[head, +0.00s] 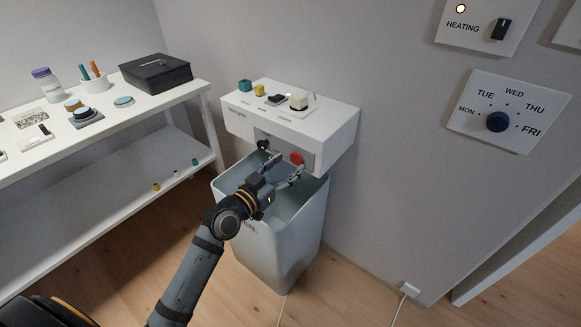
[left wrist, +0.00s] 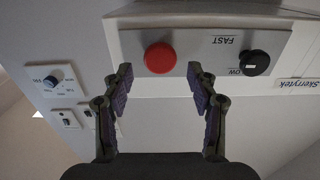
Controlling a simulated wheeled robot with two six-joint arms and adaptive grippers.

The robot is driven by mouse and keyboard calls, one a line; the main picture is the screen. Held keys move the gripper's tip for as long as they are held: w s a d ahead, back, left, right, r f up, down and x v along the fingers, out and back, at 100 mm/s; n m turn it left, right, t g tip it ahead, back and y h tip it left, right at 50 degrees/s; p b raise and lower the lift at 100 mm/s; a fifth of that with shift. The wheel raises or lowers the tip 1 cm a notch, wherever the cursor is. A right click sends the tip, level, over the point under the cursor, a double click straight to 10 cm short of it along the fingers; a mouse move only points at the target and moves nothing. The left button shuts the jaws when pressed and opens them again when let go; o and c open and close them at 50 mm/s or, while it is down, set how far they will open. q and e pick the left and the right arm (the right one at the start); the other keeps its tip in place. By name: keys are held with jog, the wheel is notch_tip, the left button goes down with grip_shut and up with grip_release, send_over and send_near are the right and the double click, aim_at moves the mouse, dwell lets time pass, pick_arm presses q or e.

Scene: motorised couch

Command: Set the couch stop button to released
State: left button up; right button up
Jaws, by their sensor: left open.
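The red round stop button (head: 296,158) is on the recessed front panel of a white wall-mounted box (head: 318,124). In the left wrist view the red button (left wrist: 160,58) shows face-on, just beyond the gap between my fingertips. I cannot tell whether it is pressed in or out. My left gripper (head: 285,166) is open and empty in front of the panel, below the box; its fingers also show apart in the left wrist view (left wrist: 160,88). No contact with the button is visible. My right gripper is not in view.
A black knob (left wrist: 256,63) sits beside the button, near the label FAST. A grey bin (head: 283,250) stands under the box, below my left forearm. A white shelf (head: 140,116) with small items is at left.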

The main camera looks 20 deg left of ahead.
pick_arm(q)
jog(key=shift+x, duration=1.1)
jog(key=shift+c, duration=0.5)
